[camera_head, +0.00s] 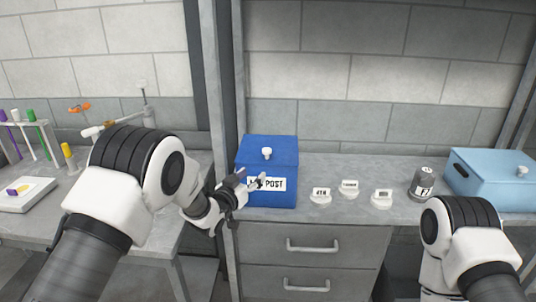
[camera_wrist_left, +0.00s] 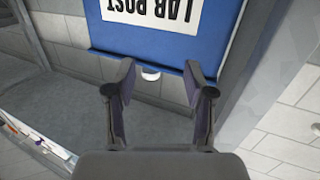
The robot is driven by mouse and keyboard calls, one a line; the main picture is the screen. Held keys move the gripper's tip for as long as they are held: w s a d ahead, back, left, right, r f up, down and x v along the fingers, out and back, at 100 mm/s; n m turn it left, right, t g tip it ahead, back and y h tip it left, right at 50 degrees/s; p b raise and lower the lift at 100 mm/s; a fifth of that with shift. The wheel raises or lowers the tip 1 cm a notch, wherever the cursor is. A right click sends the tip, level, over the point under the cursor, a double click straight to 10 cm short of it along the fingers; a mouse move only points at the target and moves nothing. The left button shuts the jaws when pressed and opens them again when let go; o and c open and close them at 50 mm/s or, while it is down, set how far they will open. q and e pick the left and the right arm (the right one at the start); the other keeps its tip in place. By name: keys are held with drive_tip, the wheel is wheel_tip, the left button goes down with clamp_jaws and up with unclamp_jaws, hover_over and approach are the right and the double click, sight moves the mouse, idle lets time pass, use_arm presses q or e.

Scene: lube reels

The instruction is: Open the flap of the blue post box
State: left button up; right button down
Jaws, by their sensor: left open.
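The blue post box (camera_head: 284,150) stands on the grey bench against the wall, with a white LAB POST label (camera_head: 272,184) on its front. A white knob (camera_head: 267,153) sits on its upper face, which looks closed. My left gripper (camera_head: 250,180) is at the box's front and covers part of the label. Contact cannot be told. My right gripper is out of view; only its arm shows.
White labelled pieces (camera_head: 349,187), a grey canister (camera_head: 422,183) and a light blue box (camera_head: 490,178) stand right of the post box. A grey upright post (camera_head: 221,100) is close on its left. Drawers (camera_head: 315,262) are below. A tube rack (camera_head: 30,135) stands at far left.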

sight(265, 152)
use_arm(q)
drive_tip(key=shift+m+t+h, duration=0.3)
drive_tip(key=shift+m, duration=0.1)
drive_tip(key=r, duration=0.1)
drive_tip(key=d+r, duration=0.1)
drive_tip(key=r, duration=0.2)
drive_tip(key=shift+w+d+r, duration=0.25)
drive_tip(key=shift+d+r, duration=0.05)
drive_tip(key=shift+r, duration=0.1)
drive_tip(key=p+x, duration=0.2)
drive_tip(key=x, duration=0.5)
drive_tip(key=shift+w+f, duration=0.15)
drive_tip(key=shift+w, duration=0.25)
clamp_jaws()
